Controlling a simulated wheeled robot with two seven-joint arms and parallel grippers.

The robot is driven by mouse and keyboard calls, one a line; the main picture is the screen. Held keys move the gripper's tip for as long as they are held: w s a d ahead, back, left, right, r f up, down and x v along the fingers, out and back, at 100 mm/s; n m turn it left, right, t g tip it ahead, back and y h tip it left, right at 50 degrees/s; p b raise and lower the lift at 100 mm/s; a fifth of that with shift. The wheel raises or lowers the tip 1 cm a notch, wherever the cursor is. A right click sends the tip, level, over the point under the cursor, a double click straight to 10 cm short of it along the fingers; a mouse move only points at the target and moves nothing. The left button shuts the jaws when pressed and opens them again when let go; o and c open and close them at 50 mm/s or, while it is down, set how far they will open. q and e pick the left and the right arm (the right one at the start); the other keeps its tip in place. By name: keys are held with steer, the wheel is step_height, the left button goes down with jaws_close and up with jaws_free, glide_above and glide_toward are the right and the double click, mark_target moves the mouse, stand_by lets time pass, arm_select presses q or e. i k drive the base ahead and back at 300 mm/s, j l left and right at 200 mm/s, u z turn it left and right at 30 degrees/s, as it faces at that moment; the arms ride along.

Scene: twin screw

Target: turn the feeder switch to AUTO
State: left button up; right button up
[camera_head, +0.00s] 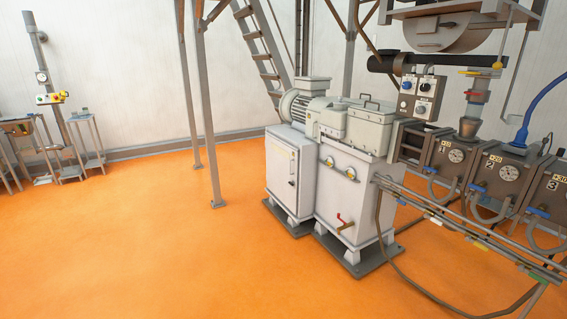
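A small grey control box (422,97) is mounted beside the black horizontal cylinder, above the first barrel section. It carries several round knobs or switches, among them a blue one (407,85) on its left part and dark ones on its right part. Which of them is the feeder switch, and its setting, are too small to tell. Neither of my grippers shows in the head view.
A white gearbox and motor unit (345,200) stands in the middle. Barrel sections (455,160) and a rack of pipes (470,235) run to the right. A metal frame post (190,90) and stairs (262,50) stand behind left. Orange floor (130,250) is clear at front left.

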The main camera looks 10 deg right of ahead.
mark_target(426, 87)
steer(key=i+l+z, duration=0.15)
steer(key=i+z, duration=0.5)
steer(key=z, duration=0.2)
steer(key=i+z, duration=0.4)
steer(key=i+j+z, duration=0.2)
steer(key=z, duration=0.25)
steer(key=i, duration=0.1)
